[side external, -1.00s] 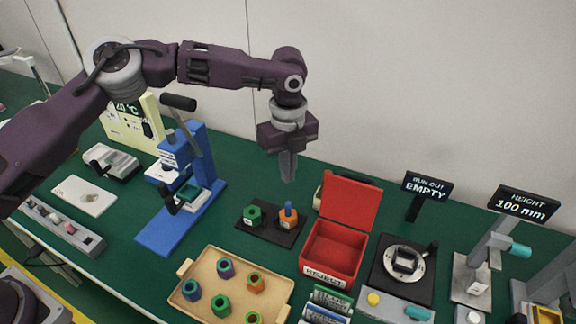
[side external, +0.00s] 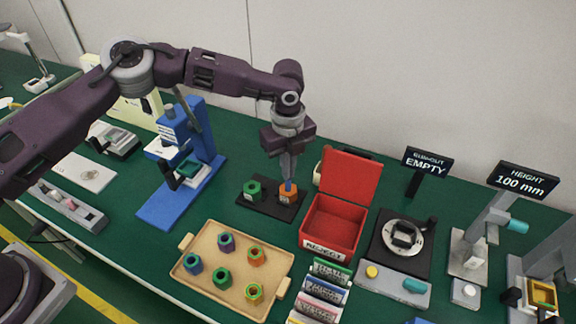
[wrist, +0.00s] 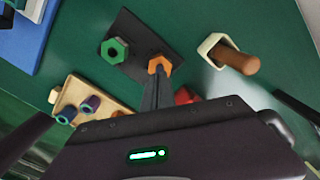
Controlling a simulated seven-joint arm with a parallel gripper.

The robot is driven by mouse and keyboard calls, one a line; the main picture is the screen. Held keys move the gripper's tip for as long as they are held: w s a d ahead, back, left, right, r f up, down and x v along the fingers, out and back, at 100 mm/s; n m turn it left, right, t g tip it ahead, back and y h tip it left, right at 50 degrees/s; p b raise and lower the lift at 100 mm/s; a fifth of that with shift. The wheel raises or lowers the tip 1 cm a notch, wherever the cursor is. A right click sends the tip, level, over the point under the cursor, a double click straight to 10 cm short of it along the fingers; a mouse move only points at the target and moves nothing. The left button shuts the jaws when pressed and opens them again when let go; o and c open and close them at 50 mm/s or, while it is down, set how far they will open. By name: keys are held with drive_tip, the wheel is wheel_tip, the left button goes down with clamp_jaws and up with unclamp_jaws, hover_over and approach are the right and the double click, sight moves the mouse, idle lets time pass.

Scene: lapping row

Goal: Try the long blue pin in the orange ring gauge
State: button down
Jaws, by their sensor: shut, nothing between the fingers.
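The orange ring gauge (side external: 288,197) stands on a black plate (side external: 262,212), to the right of a green ring gauge (side external: 253,190).
A tan tray (side external: 205,282) with several coloured hexagonal pieces lies in front. An open red reject box (side external: 330,225) stands close on the right, its lid raised. A blue press (side external: 200,140) stands on the left.

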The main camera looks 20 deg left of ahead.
drive_tip(key=shift+f, duration=0.35)
drive_tip(key=shift+r, duration=0.15)
